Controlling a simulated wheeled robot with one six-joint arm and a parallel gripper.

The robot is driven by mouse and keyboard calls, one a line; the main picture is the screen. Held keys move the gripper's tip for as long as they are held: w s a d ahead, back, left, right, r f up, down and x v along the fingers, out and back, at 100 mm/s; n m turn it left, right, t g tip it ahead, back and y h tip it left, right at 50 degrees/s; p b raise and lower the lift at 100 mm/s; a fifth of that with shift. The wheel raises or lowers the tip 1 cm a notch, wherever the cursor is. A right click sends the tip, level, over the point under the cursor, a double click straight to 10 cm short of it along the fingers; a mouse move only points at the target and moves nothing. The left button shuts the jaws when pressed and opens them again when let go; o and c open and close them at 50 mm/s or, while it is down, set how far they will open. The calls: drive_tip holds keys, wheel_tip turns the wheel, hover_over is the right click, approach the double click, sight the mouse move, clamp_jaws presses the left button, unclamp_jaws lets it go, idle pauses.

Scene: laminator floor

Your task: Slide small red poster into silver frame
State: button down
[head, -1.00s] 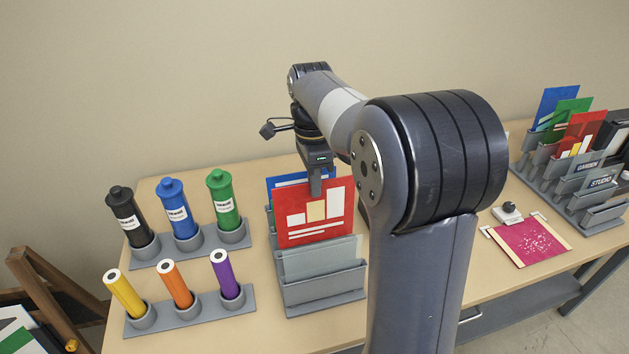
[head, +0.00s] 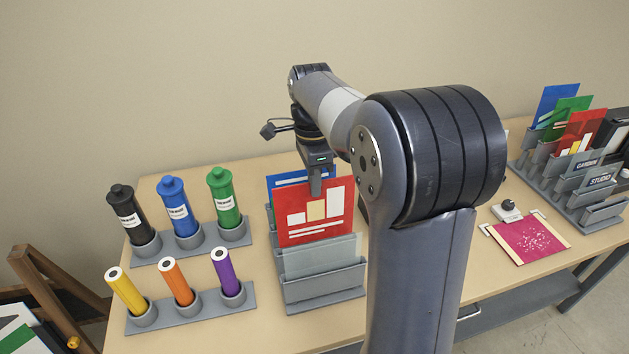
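A red poster (head: 333,220) with white and cream blocks stands upright in the grey slotted rack (head: 326,283) at the middle of the table. A second, smaller-looking red poster (head: 582,128) stands in the grey rack at the far right. I cannot tell from size alone which one the task names. My gripper (head: 316,183) points down at the top edge of the middle red poster. One finger overlaps its front face; the other finger is hidden. I cannot tell whether it is closed on the poster. I cannot make out a silver frame with certainty.
A blue poster (head: 290,179) stands behind the middle red one. Ink bottles (head: 180,212) and coloured rolls (head: 178,283) stand in holders at left. A pink sheet (head: 531,241) lies at right, before the right rack (head: 563,184). My arm hides the table's centre right.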

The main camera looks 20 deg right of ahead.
sight(316, 220)
drive_tip(key=shift+f, duration=0.1)
drive_tip(key=shift+s+f+b, duration=0.15)
drive_tip(key=shift+f+b, duration=0.65)
drive_tip(key=shift+f, duration=0.9)
drive_tip(key=shift+s+f+b, duration=0.15)
drive_tip(key=shift+f+b, duration=0.75)
drive_tip(key=shift+f, duration=0.4)
drive_tip(key=shift+s+f+b, duration=0.15)
drive_tip(key=shift+f+b, duration=0.7)
drive_tip(key=shift+f, duration=0.4)
drive_tip(key=c, duration=1.6)
unclamp_jaws()
drive_tip(key=shift+o, duration=0.2)
wheel_tip(316, 220, up, 11)
drive_tip(key=w, duration=0.1)
